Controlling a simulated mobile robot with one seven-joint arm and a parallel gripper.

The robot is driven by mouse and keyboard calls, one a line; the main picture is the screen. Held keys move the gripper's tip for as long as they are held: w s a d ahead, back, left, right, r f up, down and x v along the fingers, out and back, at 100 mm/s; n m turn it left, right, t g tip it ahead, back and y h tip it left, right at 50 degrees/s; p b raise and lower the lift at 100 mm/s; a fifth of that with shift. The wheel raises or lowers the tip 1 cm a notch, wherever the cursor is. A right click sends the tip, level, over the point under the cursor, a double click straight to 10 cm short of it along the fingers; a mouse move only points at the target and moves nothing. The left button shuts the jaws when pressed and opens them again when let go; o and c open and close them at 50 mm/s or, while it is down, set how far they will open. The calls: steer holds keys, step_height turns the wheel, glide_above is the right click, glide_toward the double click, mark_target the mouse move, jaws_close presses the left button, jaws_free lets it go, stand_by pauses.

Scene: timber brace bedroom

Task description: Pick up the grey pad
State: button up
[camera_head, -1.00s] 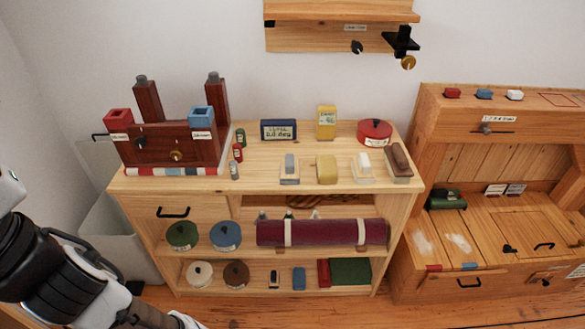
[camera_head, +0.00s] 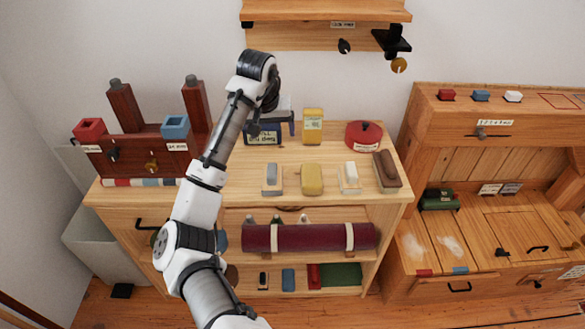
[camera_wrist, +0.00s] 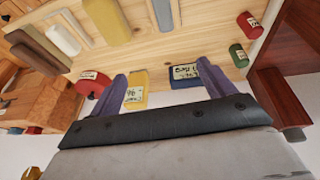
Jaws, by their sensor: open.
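The grey pad (camera_head: 272,174) lies in a small pale tray (camera_head: 272,191) on top of the wooden cabinet, at the left of a row of similar items. It also shows in the wrist view at the top edge (camera_wrist: 163,12), partly cut off. My gripper (camera_head: 272,124) is above the cabinet top, behind the pad in the head view and in front of the blue box. Its two purple fingers (camera_wrist: 166,80) are apart with nothing held between them. The gripper does not touch the pad.
A yellow block (camera_head: 312,180), a white block (camera_head: 350,172) and a brown block (camera_head: 387,168) stand right of the pad. Behind are a blue box (camera_head: 263,140), a yellow box (camera_head: 313,127) and a red pot (camera_head: 364,135). A dark red wooden stand (camera_head: 140,157) is at left.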

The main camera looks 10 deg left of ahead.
mark_target(272, 170)
steer(key=f, duration=0.3)
steer(key=s+f+g+b, duration=0.1)
steer(key=f, duration=0.2)
steer(key=f+g, duration=0.1)
steer(key=f, duration=0.2)
steer(key=shift+s+a+f, duration=0.15)
steer(key=shift+a+f, duration=0.1)
steer(key=shift+f, duration=0.05)
steer(key=shift+f+b, duration=0.5)
steer(key=shift+f, duration=0.35)
steer(key=shift+w+f+p, duration=0.25)
steer(key=shift+f, duration=0.95)
steer(key=shift+w+f+p, duration=0.2)
steer(key=shift+f+p, duration=0.05)
steer(key=shift+f, duration=0.9)
steer(key=c, duration=1.1)
steer(key=shift+r, duration=0.15)
step_height(272, 170, up, 20)
steer(key=shift+f+p, duration=0.1)
steer(key=shift+p, duration=0.45)
